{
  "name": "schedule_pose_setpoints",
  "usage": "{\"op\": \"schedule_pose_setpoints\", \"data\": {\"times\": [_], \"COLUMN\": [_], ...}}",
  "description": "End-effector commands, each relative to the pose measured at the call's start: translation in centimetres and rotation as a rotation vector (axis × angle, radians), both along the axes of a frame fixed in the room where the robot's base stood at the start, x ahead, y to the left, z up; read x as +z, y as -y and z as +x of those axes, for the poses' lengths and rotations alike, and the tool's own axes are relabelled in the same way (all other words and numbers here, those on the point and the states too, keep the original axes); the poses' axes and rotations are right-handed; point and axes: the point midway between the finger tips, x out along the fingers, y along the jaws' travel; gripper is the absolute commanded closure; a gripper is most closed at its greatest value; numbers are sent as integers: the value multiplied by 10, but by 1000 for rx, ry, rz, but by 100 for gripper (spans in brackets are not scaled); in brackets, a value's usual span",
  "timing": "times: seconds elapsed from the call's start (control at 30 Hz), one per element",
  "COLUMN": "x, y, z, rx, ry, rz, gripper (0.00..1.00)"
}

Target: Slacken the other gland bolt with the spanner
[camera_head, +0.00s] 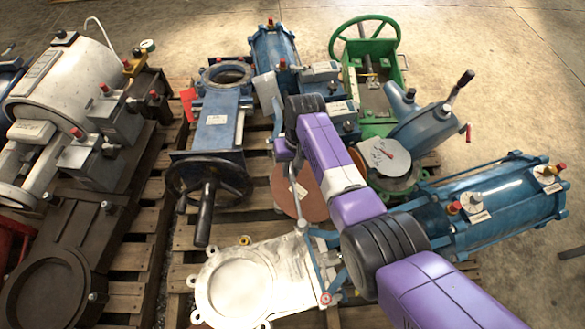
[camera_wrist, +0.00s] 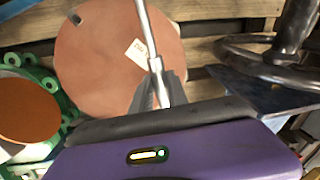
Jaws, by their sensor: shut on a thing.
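My gripper (camera_wrist: 158,95) is shut on the spanner (camera_wrist: 155,50), a slim bright metal bar that runs up and away from the fingers in the wrist view. In the head view my arm reaches in from the lower right, and its wrist hangs over the pallet's middle. A silver valve (camera_head: 236,287) with a round body lies at the bottom, joined through a blue frame to a blue cylinder (camera_head: 495,203) at right. My arm covers part of that frame. I cannot make out the gland bolts or whether the spanner touches one.
A reddish-brown disc (camera_wrist: 95,62) with a paper tag lies under the spanner. A blue gate valve (camera_head: 215,127) with a black handwheel (camera_head: 182,181) stands left of my wrist. A green handwheel valve (camera_head: 371,92) stands behind.

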Motion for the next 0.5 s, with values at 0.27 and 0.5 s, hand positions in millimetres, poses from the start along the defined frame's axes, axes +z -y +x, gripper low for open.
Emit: {"op": "schedule_pose_setpoints", "data": {"times": [0.27, 0.5], "x": [0, -1], "y": [-1, -7], "z": [0, -1], "rx": [4, 37], "ry": [0, -2], "rz": [0, 0], "gripper": [100, 100]}}
